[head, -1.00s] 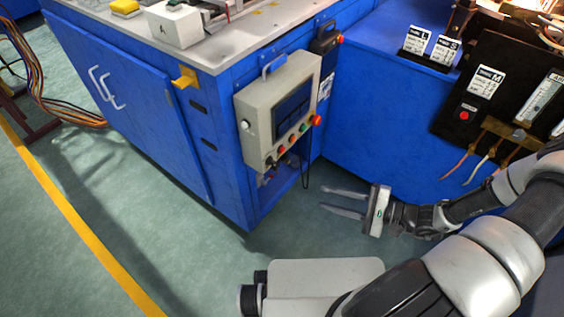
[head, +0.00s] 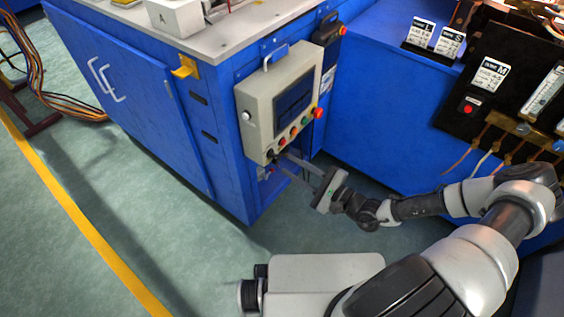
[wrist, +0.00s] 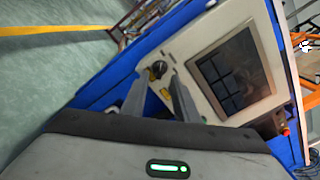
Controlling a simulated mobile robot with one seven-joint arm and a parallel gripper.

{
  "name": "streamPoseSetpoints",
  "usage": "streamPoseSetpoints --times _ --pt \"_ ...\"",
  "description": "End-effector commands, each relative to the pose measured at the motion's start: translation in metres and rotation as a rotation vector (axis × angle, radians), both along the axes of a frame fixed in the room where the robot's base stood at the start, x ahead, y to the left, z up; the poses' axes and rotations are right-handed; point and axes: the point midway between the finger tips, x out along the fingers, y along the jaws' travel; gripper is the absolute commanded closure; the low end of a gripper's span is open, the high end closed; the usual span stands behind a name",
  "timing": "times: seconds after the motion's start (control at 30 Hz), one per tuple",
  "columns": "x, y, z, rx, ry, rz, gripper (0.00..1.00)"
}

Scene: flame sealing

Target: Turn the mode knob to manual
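The grey control box (head: 256,98) is mounted on the corner of the blue cabinet, with a dark screen and a row of coloured buttons. A small black knob (head: 270,154) is at the lower left end of that row; it shows larger in the wrist view as a black knob (wrist: 158,69) on the pale panel. My gripper (head: 281,162) is below and right of the knob in the head view. In the wrist view my gripper (wrist: 158,76) is open, with one finger on each side of the knob's line. I cannot tell whether the fingers touch it. The knob's markings are unreadable.
The screen (wrist: 234,72) is to the right in the wrist view. A black cable hangs under the box. The floor (head: 120,200) at left is clear.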

Motion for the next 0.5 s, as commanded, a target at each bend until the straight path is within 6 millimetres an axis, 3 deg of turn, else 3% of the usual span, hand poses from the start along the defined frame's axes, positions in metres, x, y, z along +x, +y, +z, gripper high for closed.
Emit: streamPoseSetpoints --times 0.2,0.5 --pt "0.021 0.028 -0.001 0.001 0.0 0.002 0.73" --pt "0.029 0.037 0.0 -0.001 0.0 0.001 0.73"
